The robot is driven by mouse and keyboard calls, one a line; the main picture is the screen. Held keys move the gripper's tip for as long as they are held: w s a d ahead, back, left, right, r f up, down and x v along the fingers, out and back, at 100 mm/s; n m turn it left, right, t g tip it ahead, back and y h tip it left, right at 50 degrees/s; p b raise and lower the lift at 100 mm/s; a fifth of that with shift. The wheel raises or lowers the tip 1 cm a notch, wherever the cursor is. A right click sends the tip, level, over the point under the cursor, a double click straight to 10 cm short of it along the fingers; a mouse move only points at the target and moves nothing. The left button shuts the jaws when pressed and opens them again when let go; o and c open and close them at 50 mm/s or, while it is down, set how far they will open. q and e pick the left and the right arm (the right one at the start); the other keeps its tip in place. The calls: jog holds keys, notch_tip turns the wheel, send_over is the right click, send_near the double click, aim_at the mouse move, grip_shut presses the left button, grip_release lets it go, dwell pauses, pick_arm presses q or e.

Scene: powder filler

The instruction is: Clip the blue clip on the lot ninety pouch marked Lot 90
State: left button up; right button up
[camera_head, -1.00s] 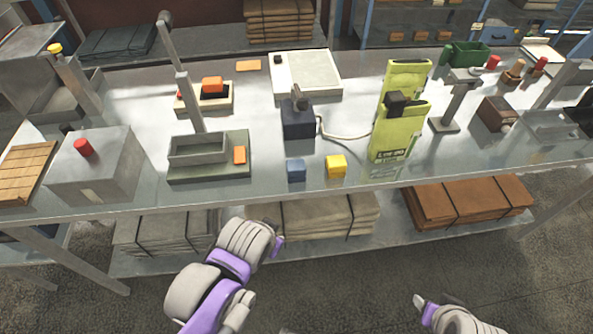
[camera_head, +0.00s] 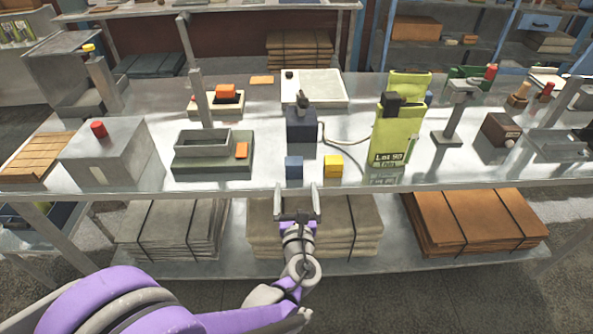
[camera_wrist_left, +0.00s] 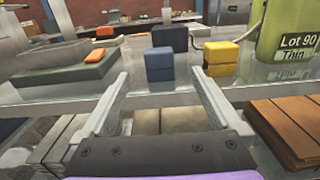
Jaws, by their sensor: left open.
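The blue clip (camera_head: 294,167) is a small blue block near the table's front edge, left of a yellow block. It also shows in the left wrist view (camera_wrist_left: 159,64), ahead and between my finger lines. The lime-green pouch (camera_head: 392,140) marked Lot 90 stands upright to the right, with a dark block at its upper left; its label shows in the left wrist view (camera_wrist_left: 298,42). My left gripper (camera_head: 297,189) is open and empty, just in front of the table edge and short of the blue clip. My right gripper is not in view.
The yellow block (camera_head: 333,167) sits close beside the blue clip. A dark blue device (camera_head: 301,125) with a cable stands behind them. A grey-green scale-like tray (camera_head: 212,160) is to the left. Another lime pouch (camera_head: 411,84) stands behind the marked one.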

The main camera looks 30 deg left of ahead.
aim_at(294, 169)
pick_arm(q)
jog(key=x, duration=1)
jog(key=shift+a+p, duration=0.2)
jog(key=shift+p, duration=0.1)
jog(key=c, duration=1.4)
notch_tip(294, 169, up, 10)
jog(key=shift+r+p, duration=0.1)
jog(key=shift+p, duration=0.8)
